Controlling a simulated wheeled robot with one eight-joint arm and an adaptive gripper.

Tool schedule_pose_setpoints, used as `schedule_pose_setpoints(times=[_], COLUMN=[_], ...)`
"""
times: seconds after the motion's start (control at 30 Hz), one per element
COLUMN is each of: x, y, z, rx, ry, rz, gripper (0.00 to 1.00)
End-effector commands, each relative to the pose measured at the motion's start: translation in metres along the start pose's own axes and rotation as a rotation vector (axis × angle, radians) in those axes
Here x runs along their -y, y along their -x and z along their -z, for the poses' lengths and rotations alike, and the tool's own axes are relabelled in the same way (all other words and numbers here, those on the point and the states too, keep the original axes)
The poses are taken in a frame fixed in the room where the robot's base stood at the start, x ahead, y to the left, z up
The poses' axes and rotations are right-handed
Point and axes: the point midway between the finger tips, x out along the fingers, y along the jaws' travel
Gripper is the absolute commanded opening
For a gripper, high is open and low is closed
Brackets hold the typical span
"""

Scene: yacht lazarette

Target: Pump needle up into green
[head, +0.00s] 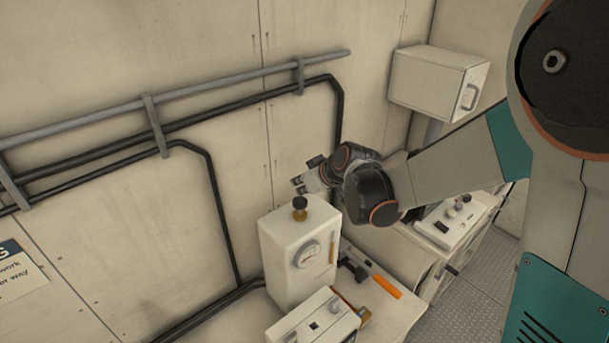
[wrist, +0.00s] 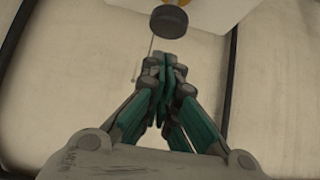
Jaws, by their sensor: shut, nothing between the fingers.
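A white pump box (head: 289,255) stands on the bench below the wall pipes. A round gauge (head: 307,254) is on its front face; its needle is too small to read. A black plunger knob (head: 299,203) on a brass-coloured collar (head: 300,215) sits on top of the box. The knob also shows at the top of the wrist view (wrist: 169,20). My gripper (head: 299,187) is just above and behind the knob in the head view, apart from it. In the wrist view my gripper (wrist: 164,62) has its fingers together, with nothing between them, and the knob is beyond the fingertips.
A second white box (head: 315,318) stands in front of the pump box. An orange-handled tool (head: 386,287) lies on the bench at right. A white control panel (head: 452,222) is farther right, below a wall cabinet (head: 438,82). Dark pipes (head: 213,180) run along the wall behind.

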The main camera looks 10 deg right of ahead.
Motion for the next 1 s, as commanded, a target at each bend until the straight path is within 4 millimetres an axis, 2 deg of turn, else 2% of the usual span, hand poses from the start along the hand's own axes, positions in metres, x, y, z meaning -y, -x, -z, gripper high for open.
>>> schedule_pose_setpoints(times=[0.23, 0.77, 1.0], x=[0.000, 0.000, 0.001], y=[-0.016, -0.021, -0.038], z=[-0.016, -0.022, -0.040], rx=[0.000, 0.000, 0.000], ry=[0.000, 0.000, 0.000], rz=[0.000, 0.000, 0.000], gripper=[0.00, 0.00, 0.00])
